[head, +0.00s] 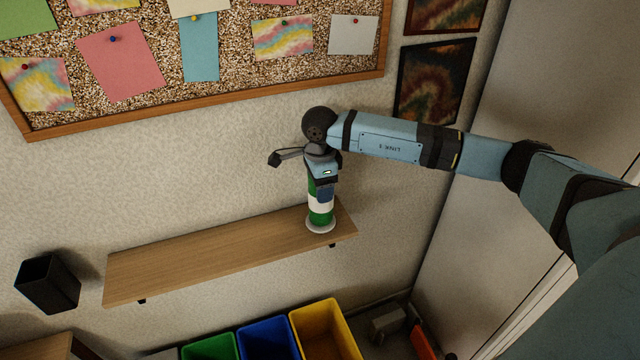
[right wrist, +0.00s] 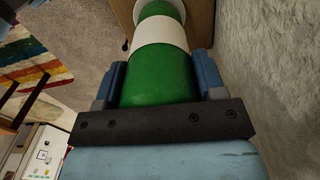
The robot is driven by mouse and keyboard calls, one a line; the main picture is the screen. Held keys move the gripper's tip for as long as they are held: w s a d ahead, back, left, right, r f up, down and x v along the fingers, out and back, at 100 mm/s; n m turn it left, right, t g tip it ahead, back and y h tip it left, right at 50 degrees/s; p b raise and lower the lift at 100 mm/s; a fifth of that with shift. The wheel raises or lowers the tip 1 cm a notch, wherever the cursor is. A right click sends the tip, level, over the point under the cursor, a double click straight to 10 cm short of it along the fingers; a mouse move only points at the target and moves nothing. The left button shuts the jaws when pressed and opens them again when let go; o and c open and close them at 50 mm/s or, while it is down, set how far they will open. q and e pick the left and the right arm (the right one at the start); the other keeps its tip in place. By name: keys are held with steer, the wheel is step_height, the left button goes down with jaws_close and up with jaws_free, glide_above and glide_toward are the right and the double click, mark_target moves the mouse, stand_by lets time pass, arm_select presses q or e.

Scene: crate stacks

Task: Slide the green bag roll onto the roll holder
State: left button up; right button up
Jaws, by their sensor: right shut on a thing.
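The green bag roll (head: 320,217), with a white band around its middle, is upright at the right end of the wooden shelf. My right gripper (head: 324,191) is shut on its upper part from above. In the right wrist view the roll (right wrist: 158,75) lies between the two blue fingers of the gripper (right wrist: 160,82). The white round base of the roll holder (head: 320,229) shows just under the roll on the shelf; it also shows beyond the roll in the wrist view (right wrist: 139,8). Any post is hidden. I cannot tell whether roll and base touch. My left gripper is out of view.
The wooden shelf (head: 215,254) is bare left of the holder. A black cup (head: 48,284) is at the far left. Green, blue (head: 266,340) and yellow bins stand below. A cork board (head: 240,75) hangs on the wall above, with framed pictures (head: 434,82) to its right.

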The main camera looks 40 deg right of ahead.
steer(key=shift+f, duration=0.35)
steer(key=o, duration=1.1)
steer(key=shift+r, duration=0.1)
step_height(320, 180, up, 14)
steer(key=b, duration=0.1)
